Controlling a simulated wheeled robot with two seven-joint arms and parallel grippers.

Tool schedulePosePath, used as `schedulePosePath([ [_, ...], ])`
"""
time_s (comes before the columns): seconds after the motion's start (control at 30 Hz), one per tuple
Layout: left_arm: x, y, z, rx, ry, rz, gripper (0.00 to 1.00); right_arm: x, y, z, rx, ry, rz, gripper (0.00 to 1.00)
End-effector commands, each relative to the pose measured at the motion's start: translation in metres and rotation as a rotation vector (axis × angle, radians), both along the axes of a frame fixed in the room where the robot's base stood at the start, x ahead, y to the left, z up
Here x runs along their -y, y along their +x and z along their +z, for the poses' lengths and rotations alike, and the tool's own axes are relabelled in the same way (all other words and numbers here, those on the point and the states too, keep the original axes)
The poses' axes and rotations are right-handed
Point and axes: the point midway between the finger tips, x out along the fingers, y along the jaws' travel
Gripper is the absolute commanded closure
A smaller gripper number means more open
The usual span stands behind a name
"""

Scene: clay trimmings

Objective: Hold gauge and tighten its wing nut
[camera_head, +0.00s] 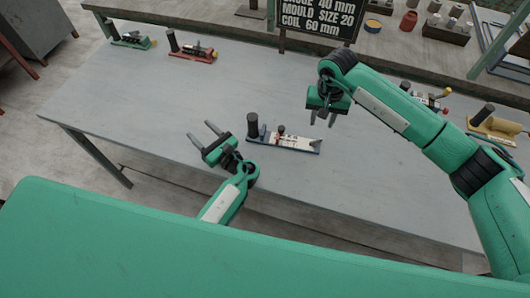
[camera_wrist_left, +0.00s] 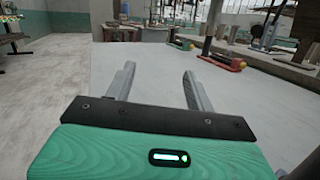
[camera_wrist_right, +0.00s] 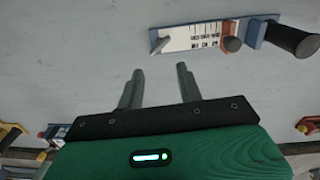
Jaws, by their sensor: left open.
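The gauge (camera_head: 290,146) lies on the grey table near the middle, with a blue base, a white marked scale and a black upright handle (camera_head: 252,126) at its left end. In the right wrist view the gauge (camera_wrist_right: 190,40) shows a red-brown slider carrying a dark round knob (camera_wrist_right: 232,44); wings on a nut are too small to make out. My left gripper (camera_head: 203,132) is open and empty, left of the handle and apart from it. My right gripper (camera_head: 322,119) is open and empty, above the table near the gauge's right end, not touching it.
A green gauge (camera_head: 131,40) and a red gauge (camera_head: 192,50) stand at the table's far left. A yellow gauge (camera_head: 495,128) and another, partly behind my right arm, are at the right. A black sign (camera_head: 318,22) stands at the back. Table around the middle gauge is clear.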

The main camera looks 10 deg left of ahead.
Motion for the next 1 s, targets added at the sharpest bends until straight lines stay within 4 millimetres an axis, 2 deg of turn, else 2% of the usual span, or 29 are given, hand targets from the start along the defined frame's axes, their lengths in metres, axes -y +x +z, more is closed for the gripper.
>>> schedulePosePath([
  [0.03, 0.033, -0.001, -0.002, -0.007, -0.026, -0.053, 0.45, 0.0, 0.0, 0.0, 0.0, 0.0, 0.0, 0.64],
  [0.2, 0.127, -0.01, -0.001, -0.026, -0.098, -0.208, 0.45, 0.0, 0.0, 0.0, 0.0, 0.0, 0.0, 0.64],
  [0.3, 0.17, -0.018, 0.002, -0.035, -0.133, -0.28, 0.45, 0.0, 0.0, 0.0, 0.0, 0.0, 0.0, 0.64],
  [0.43, 0.207, -0.027, 0.006, -0.04, -0.161, -0.344, 0.45, 0.0, 0.0, 0.0, 0.0, 0.0, 0.0, 0.64],
  [0.53, 0.222, -0.031, 0.008, -0.042, -0.173, -0.369, 0.45, 0.0, 0.0, 0.0, 0.0, 0.0, 0.0, 0.64],
  [0.67, 0.224, -0.028, 0.009, -0.043, -0.177, -0.379, 0.45, 0.0, 0.0, 0.0, 0.0, 0.0, 0.0, 0.64],
  [0.77, 0.216, -0.018, 0.01, -0.042, -0.176, -0.378, 0.45, 0.0, 0.0, 0.0, 0.0, 0.0, 0.0, 0.64],
  [1.0, 0.186, 0.019, 0.01, -0.042, -0.176, -0.377, 0.45, 0.0, 0.0, 0.0, 0.0, 0.0, 0.0, 0.64],
])
